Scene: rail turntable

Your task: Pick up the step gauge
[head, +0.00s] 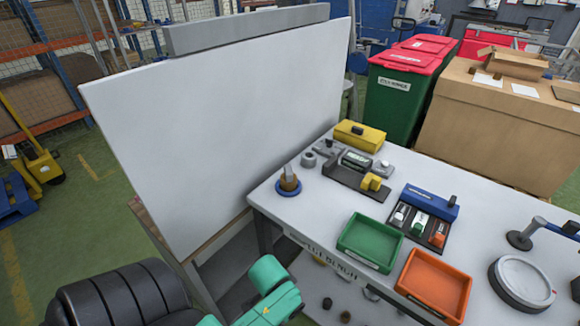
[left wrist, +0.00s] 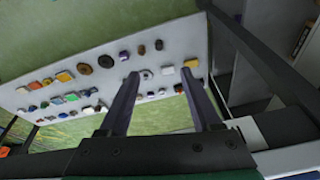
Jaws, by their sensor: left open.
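I cannot tell for certain which part is the step gauge. My left gripper (left wrist: 160,78) shows in the left wrist view, its two dark fingers apart with nothing held between them. Beyond the fingers lies a pale surface (left wrist: 70,108) with several small parts. They include a grey ring (left wrist: 147,74), a dark round part (left wrist: 106,61) and an orange block (left wrist: 65,76). The parts are too small to name surely. In the head view my teal left arm shows at the bottom, but its fingertips are not visible. My right gripper is in neither view.
The white bench (head: 470,205) carries a green tray (head: 368,263), an orange tray (head: 420,304), a blue-lidded case (head: 432,200), a yellow box (head: 358,134) and a round grey plate (head: 521,283). A large white panel (head: 215,125) stands left of it. Small parts lie below the bench top.

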